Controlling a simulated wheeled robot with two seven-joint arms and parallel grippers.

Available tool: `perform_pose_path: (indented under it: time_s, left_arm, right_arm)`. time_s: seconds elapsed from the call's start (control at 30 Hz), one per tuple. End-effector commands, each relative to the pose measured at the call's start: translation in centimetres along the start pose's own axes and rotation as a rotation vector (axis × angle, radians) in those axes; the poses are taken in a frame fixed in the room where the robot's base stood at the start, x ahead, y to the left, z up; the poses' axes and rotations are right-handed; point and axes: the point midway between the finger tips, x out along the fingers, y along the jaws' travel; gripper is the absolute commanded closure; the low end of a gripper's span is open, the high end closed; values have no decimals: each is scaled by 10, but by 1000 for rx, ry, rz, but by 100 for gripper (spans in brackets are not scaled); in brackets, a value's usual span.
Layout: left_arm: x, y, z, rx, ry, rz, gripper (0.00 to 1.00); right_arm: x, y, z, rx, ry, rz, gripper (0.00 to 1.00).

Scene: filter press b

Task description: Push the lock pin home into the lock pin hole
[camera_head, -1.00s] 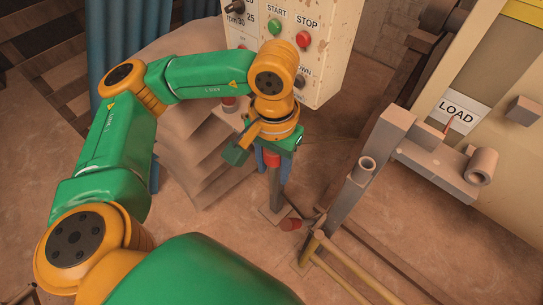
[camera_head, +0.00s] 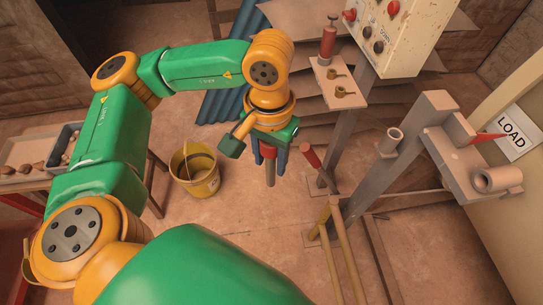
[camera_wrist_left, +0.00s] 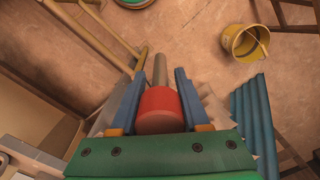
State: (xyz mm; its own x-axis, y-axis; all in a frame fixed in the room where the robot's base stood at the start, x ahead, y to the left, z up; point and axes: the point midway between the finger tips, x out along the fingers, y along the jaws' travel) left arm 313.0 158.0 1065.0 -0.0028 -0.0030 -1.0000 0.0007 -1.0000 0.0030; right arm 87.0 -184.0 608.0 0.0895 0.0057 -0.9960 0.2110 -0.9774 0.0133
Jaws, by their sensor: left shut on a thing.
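My left gripper (camera_head: 269,150) points down over open floor, near the middle of the head view. In the left wrist view its two blue fingers (camera_wrist_left: 157,100) are shut on the lock pin. The lock pin (camera_wrist_left: 160,108) has a thick red head and a thinner grey-brown shaft pointing away from me. In the head view the lock pin (camera_head: 270,174) hangs below the fingers, apart from the press. A grey post carries a short open tube (camera_head: 391,140), and a bracket on the right has another tube (camera_head: 497,179). I cannot tell which is the lock pin hole. My right gripper is out of view.
A yellow bucket (camera_head: 196,172) stands on the floor left of the gripper. A red-handled lever (camera_head: 311,156) and a yellow rail frame (camera_head: 335,235) stand right of it. A control box (camera_head: 400,30) and a small shelf (camera_head: 338,82) are behind. A LOAD sign (camera_head: 513,134) is far right.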

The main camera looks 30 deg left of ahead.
Motion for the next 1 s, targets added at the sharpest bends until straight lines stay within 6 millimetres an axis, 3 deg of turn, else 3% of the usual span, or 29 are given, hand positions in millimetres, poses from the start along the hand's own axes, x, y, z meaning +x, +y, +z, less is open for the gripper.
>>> perform_pose_path:
  time_s: [0.47, 1.0]
  left_arm:
    - [23, 35, -31, -319, -140, -12, 100]
    - [36, 88, -64, -865, -429, 79, 100]
  right_arm:
    - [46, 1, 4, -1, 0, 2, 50]
    - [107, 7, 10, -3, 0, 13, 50]
